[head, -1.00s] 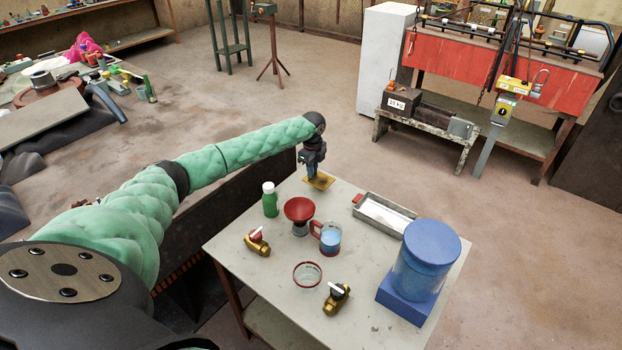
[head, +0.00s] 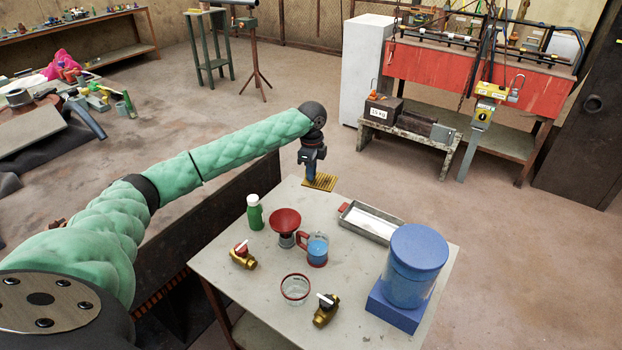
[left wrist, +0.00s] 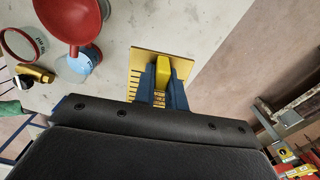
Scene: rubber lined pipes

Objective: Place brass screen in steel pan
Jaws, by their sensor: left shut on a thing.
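The brass screen (head: 322,182) is a flat yellow slotted plate at the far edge of the grey table. My left gripper (head: 309,176) is shut on it, above the table's far left corner. In the left wrist view the brass screen (left wrist: 145,62) shows with a yellow block-like grip part between the fingers of my left gripper (left wrist: 163,85). I cannot tell whether the plate touches the table. The steel pan (head: 345,211) is a shallow rectangular tray with a pale inside and a red piece at its left end. It stands to the right of the screen. My right gripper is not in view.
On the table (head: 262,279) stand a green bottle (head: 254,214), a red funnel (head: 285,222), a mug of blue liquid (head: 317,249), a glass bowl (head: 295,288), two brass valves (head: 243,257) (head: 326,309) and a large blue canister (head: 413,268). The table between screen and pan is clear.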

